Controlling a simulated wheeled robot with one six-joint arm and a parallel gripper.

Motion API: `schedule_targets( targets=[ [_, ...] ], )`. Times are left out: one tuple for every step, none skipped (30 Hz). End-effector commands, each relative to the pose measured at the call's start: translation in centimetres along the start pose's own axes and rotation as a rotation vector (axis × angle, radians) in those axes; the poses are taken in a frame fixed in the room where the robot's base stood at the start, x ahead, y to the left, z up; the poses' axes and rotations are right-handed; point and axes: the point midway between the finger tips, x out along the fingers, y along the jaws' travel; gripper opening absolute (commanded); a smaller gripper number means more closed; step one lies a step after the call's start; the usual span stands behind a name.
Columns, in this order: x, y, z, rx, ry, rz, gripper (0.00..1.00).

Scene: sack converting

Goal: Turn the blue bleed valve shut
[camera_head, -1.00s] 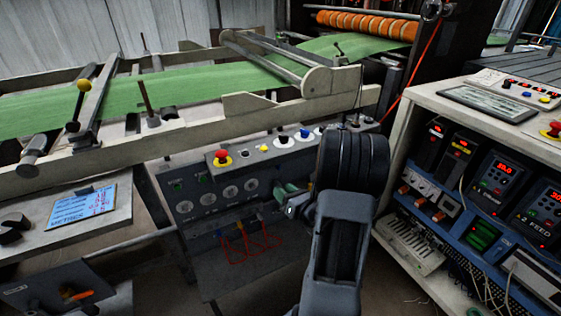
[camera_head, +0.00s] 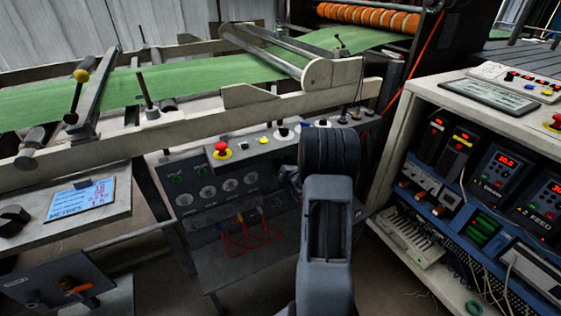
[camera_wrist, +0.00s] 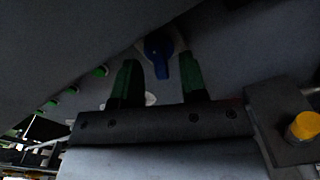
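In the wrist view, the blue bleed valve (camera_wrist: 158,56) is a small blue handle on a pale round base, on the underside of a dark grey surface. Its lever points down in the picture. My gripper (camera_wrist: 160,72) is open, with one green finger on each side of the handle. A gap shows between the handle and each finger, so neither visibly touches it. In the head view, my arm hides the gripper and the valve, in front of the right part of the grey control panel (camera_head: 192,211).
The panel's top bears a red mushroom button (camera_head: 221,147) and several knobs. Red cables (camera_head: 240,238) hang from its front. A pale cabinet (camera_head: 398,150) with lit displays stands close on the right. A green web (camera_head: 190,78) runs across a frame above. Several green buttons (camera_wrist: 72,90) line the panel's edge.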

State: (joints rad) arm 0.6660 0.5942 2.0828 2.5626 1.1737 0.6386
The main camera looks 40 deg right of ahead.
Motion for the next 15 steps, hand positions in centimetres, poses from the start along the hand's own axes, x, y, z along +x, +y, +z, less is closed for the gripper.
schedule_targets(
  targets=[
    [0.45,0.00,-0.07,-0.001,0.000,0.001,0.39],
    [0.65,0.01,-0.08,-0.001,0.001,0.001,0.39],
    [0.89,0.03,-0.07,-0.001,0.001,0.001,0.39],
    [1.04,0.05,-0.05,-0.001,0.001,0.001,0.39],
    [1.16,0.06,-0.03,-0.001,0.000,0.002,0.39],
    [1.28,0.07,-0.01,-0.001,0.000,0.002,0.39],
    [1.34,0.07,-0.01,-0.001,0.000,0.002,0.39],
    [1.38,0.07,-0.01,-0.001,0.000,0.001,0.39],
    [1.42,0.07,0.00,-0.001,0.000,0.001,0.39],
    [1.43,0.07,0.00,-0.001,0.000,0.001,0.39],
    [1.43,0.07,0.00,-0.001,0.000,0.001,0.39],
    [1.43,0.07,0.01,-0.001,0.000,0.001,0.39],
    [1.42,0.07,0.01,-0.001,0.000,0.001,0.39],
    [1.42,0.06,0.01,-0.001,0.001,0.001,0.39],
    [1.42,0.06,0.01,-0.001,0.001,0.001,0.39]
  ],
)
